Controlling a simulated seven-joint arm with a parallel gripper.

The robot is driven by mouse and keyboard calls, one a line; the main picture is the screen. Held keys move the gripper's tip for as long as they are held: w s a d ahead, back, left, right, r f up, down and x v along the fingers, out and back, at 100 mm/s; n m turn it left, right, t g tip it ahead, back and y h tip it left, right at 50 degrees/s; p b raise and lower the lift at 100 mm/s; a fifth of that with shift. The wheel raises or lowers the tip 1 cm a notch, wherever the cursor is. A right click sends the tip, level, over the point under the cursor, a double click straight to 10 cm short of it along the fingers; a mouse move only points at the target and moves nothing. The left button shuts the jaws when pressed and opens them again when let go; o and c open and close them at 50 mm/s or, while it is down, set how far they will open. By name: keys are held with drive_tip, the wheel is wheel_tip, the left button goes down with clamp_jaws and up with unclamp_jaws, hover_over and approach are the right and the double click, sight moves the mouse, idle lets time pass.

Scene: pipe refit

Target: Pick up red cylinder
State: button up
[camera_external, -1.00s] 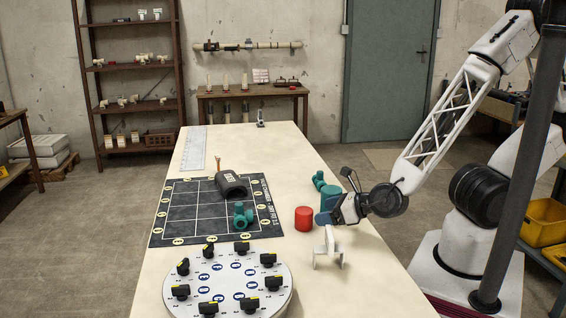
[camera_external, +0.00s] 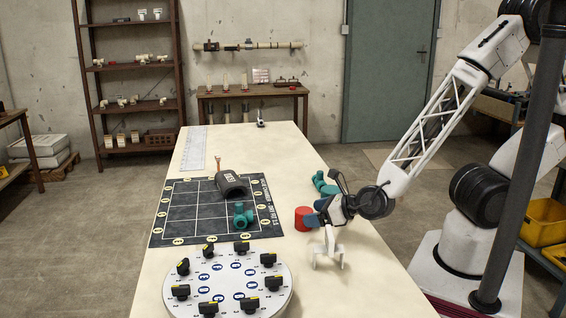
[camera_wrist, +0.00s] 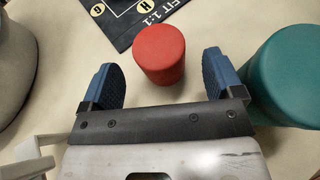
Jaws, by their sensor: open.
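The red cylinder (camera_external: 302,218) stands upright on the table, right of the black grid mat. In the wrist view the red cylinder (camera_wrist: 160,54) is just ahead of my gripper (camera_wrist: 163,82), roughly centred between the two blue fingertips. My gripper is open, with nothing between its fingers. In the external view my gripper (camera_external: 316,213) is low over the table, right beside the cylinder, and hides part of its right side.
A teal cylinder (camera_wrist: 286,70) stands close to my right finger in the wrist view. A teal fitting (camera_external: 320,181) lies behind. A white bracket (camera_external: 329,250) stands in front of my gripper. The grid mat (camera_external: 180,215) and round dial plate (camera_external: 228,285) are to the left.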

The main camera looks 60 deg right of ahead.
sight(304, 210)
drive_tip(key=shift+x, duration=1.95)
drive_tip(key=shift+c, duration=0.4)
drive_tip(key=c, duration=1.3)
drive_tip(key=shift+c, duration=0.2)
drive_tip(key=shift+r, duration=0.15)
drive_tip(key=shift+r, duration=4.95)
